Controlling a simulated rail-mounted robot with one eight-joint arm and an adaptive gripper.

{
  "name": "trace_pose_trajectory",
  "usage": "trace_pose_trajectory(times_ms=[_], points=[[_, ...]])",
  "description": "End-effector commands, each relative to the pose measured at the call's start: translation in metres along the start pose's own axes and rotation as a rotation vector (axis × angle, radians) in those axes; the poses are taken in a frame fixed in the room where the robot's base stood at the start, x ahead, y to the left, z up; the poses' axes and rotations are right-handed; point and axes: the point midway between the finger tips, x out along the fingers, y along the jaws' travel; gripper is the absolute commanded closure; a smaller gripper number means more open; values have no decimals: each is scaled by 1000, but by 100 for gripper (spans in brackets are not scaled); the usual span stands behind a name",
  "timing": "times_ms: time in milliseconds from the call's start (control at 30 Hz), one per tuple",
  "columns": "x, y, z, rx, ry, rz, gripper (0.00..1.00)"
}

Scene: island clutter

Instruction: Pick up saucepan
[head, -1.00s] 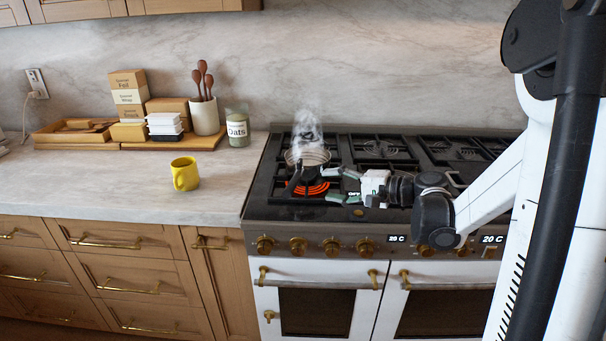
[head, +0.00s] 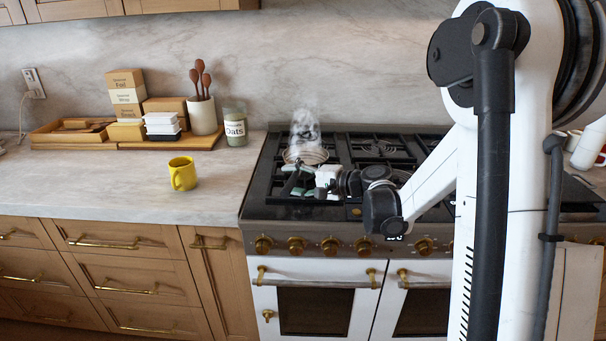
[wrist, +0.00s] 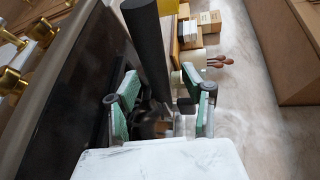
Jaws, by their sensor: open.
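My gripper (head: 304,182) is open, just right of the handle in the head view and low over the stove. In the wrist view, my gripper's green-padded fingers (wrist: 160,78) appear on either side of the handle, with a gap to each finger. I cannot tell the depth between fingertips and handle. My gripper hides part of the burner.
A yellow mug (head: 183,174) stands on the counter (head: 90,190) left of the stove. Behind it are boxes, a utensil crock (head: 203,116) and an oats jar (head: 235,128). Black grates (head: 375,148) lie right of the pan. Brass knobs (head: 297,245) line the stove front.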

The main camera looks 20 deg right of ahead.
Motion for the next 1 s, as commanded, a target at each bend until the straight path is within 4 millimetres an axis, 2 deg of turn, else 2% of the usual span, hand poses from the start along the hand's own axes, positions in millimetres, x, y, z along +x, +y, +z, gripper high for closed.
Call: trace_pose_trajectory(times_ms=[200,533,1000], points=[[1,0,0,0,0,0,56],[1,0,0,0,0,0,100],[1,-1,0,0,0,-1,100]])
